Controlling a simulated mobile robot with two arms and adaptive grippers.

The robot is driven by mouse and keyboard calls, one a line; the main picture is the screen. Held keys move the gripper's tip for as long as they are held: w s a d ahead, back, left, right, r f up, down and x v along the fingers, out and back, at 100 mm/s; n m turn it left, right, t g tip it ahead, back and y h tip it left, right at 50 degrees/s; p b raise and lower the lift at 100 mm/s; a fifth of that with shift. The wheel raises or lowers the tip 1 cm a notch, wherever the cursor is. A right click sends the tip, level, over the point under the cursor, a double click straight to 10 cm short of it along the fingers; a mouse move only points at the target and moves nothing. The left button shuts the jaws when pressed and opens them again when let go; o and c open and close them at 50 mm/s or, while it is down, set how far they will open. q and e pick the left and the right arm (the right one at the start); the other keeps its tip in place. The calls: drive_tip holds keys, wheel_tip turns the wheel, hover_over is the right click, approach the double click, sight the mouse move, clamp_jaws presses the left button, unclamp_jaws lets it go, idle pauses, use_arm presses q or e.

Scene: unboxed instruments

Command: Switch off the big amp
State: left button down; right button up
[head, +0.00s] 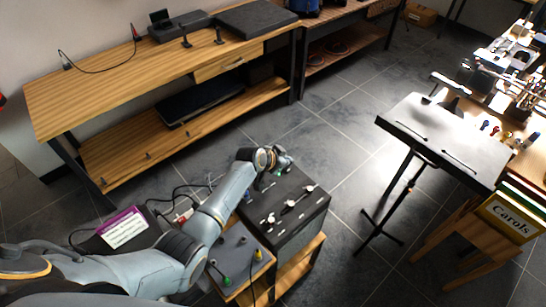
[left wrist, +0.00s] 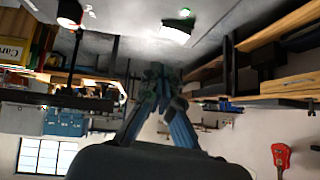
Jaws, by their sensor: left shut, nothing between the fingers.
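The big amp is most likely the large black box (head: 305,222) low in the middle of the head view. Several small pale fittings lie or stand on its top; I cannot tell which one is a switch or how it is set. My left gripper (head: 283,164) is shut and empty over the far edge of the box's top. I cannot tell whether it touches anything there. In the left wrist view its dark fingers (left wrist: 160,82) come together in the middle of an upside-down scene. My right gripper is not in view.
A smaller grey unit (head: 235,250) with green and yellow plugs stands left of the box. A purple-and-white package (head: 122,228) and loose cables lie further left. A black stand (head: 440,140) is at right, and a wooden bench (head: 130,75) is behind. Bare floor lies between.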

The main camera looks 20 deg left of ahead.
use_arm(q)
drive_tip(key=b+v, duration=0.1)
drive_tip(key=v, duration=0.9)
drive_tip(key=shift+s+a, duration=0.1)
drive_tip(key=shift+a, duration=0.05)
